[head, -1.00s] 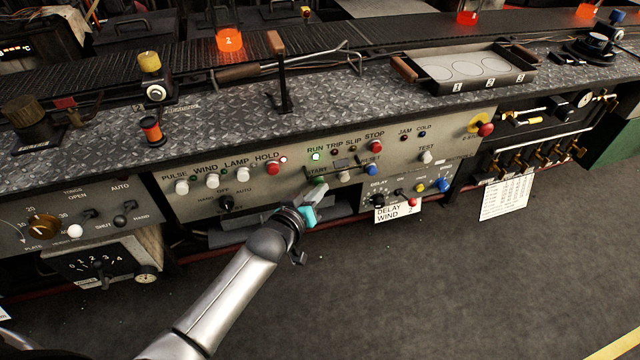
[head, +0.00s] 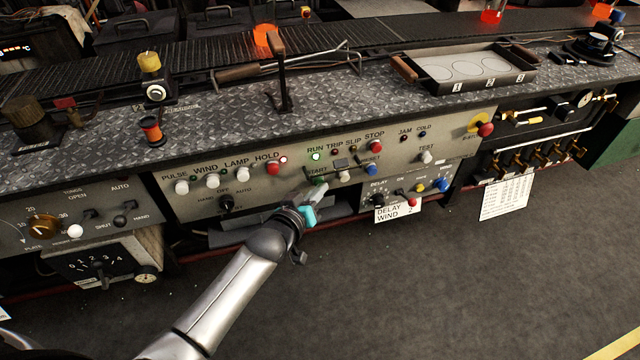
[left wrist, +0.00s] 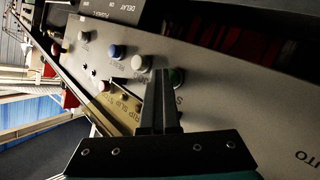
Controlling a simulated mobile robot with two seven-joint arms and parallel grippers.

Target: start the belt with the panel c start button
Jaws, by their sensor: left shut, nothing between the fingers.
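The green start button (head: 319,180) sits under the START label on the grey control panel (head: 262,183). It also shows in the left wrist view (left wrist: 176,78), right beside my fingertips. My left gripper (head: 322,190) is shut and empty, its tips at the button. I cannot tell whether they press it. The shut fingers also show in the left wrist view (left wrist: 162,80). The RUN lamp (head: 316,156) above is lit green. The belt (head: 380,38) runs along the back and carries glowing orange pieces (head: 264,36). My right gripper is not in view.
Close by are a white button (head: 344,176), a blue reset button (head: 370,170) and a red stop button (head: 376,146). A red hold button (head: 273,169) is to the left. A lever (head: 281,75) stands on the ledge above. The floor in front is clear.

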